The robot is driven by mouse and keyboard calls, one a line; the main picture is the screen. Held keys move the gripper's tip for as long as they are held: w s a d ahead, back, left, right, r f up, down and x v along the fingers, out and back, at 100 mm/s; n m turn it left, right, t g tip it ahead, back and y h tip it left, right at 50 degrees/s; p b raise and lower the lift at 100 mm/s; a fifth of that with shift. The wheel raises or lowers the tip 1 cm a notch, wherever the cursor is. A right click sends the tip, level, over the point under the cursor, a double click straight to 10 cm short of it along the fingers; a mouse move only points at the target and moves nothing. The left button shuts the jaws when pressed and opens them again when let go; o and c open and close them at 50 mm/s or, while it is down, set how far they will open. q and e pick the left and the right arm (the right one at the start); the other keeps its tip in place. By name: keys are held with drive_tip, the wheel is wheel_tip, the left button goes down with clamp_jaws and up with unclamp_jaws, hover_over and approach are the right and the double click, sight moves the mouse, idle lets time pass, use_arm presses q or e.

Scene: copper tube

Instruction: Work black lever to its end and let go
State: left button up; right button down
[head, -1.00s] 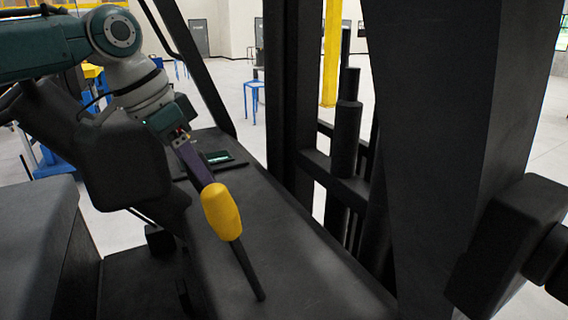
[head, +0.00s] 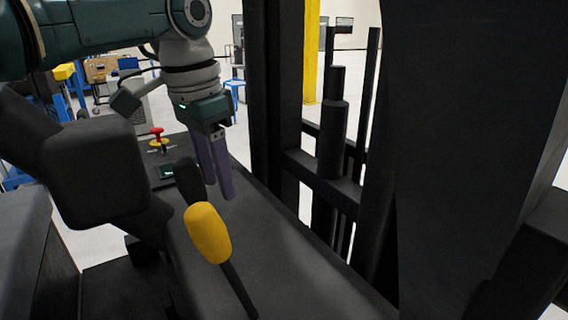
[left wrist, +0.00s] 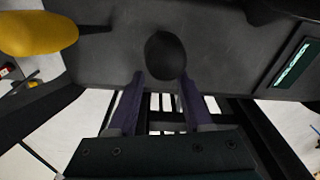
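The black lever (head: 189,181) shows as a dark knob just behind the yellow-knobbed lever (head: 208,233) in the head view. In the left wrist view its round black end (left wrist: 165,55) lies between the fingertip lines, slightly beyond the tips. My left gripper (head: 219,190) points down with its two purple fingers apart, a little right of the black knob in the head view. The fingers (left wrist: 162,78) hold nothing; I cannot tell whether one touches the knob. The black lever's lower part is hidden. My right gripper is out of view.
A dark console (head: 270,255) carries a small display (head: 167,171) and a red knob on a yellow base (head: 158,134). Black mast posts (head: 272,110) stand to the right.

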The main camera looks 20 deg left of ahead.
use_arm(q)
drive_tip(key=o, duration=0.3)
drive_tip(key=r+b, duration=0.1)
drive_tip(key=r, duration=0.2)
drive_tip(key=r+b, duration=0.1)
drive_tip(key=r, duration=0.2)
drive_tip(key=s+r+b, duration=0.1)
drive_tip(key=r, duration=0.3)
drive_tip(key=shift+a, duration=0.2)
